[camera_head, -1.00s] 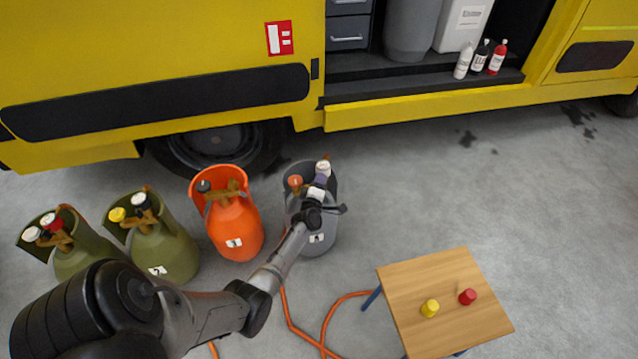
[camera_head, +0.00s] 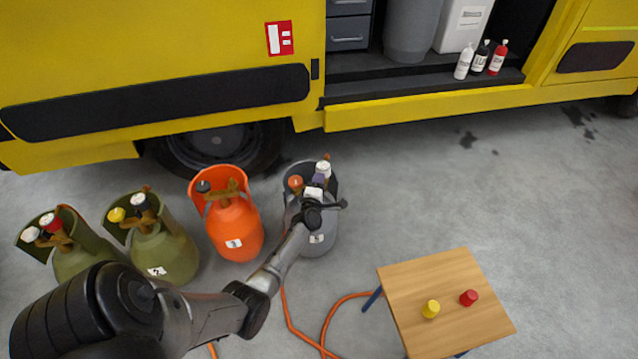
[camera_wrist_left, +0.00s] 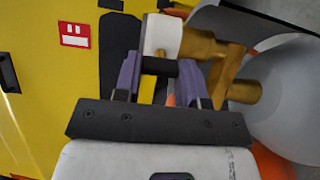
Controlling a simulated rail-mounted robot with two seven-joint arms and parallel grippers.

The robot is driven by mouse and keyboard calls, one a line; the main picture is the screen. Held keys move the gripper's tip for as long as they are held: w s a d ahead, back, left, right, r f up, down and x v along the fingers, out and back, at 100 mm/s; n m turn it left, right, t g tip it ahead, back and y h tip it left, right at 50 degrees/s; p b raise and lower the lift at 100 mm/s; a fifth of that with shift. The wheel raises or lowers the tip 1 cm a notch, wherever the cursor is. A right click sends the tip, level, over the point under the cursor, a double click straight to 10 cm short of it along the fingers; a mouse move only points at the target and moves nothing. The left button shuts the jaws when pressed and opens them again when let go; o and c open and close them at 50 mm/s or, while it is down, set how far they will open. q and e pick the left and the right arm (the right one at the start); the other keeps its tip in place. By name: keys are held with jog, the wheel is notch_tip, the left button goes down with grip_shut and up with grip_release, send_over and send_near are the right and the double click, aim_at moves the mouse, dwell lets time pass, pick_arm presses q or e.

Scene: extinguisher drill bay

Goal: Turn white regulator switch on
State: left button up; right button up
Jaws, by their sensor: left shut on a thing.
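The white regulator switch (camera_head: 323,167) is a round white knob on the valve of the grey cylinder (camera_head: 322,243). In the left wrist view the white knob (camera_wrist_left: 162,36) sits at the tips of the purple fingers, in front of a brass valve (camera_wrist_left: 205,48). My left gripper (camera_head: 319,181) reaches over the grey cylinder from the front and is shut on the white knob; it also shows in the left wrist view (camera_wrist_left: 160,68). The gripper and arm hide part of the cylinder and valve. My right gripper is not in view.
An orange cylinder (camera_head: 234,230) and two green cylinders (camera_head: 172,256) stand to the left. A wooden table (camera_head: 410,285) with yellow and red knobs stands front right. A yellow truck (camera_head: 150,50) is behind. The floor to the right is clear.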

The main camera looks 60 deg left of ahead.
pick_arm(q)
jog(key=o, duration=0.9)
jog(key=shift+o, duration=0.2)
jog(key=shift+s+d, duration=0.1)
jog(key=p+v, duration=0.6)
jog(key=v, duration=0.7)
jog(key=shift+s+d, duration=0.2)
jog(key=shift+d, duration=0.05)
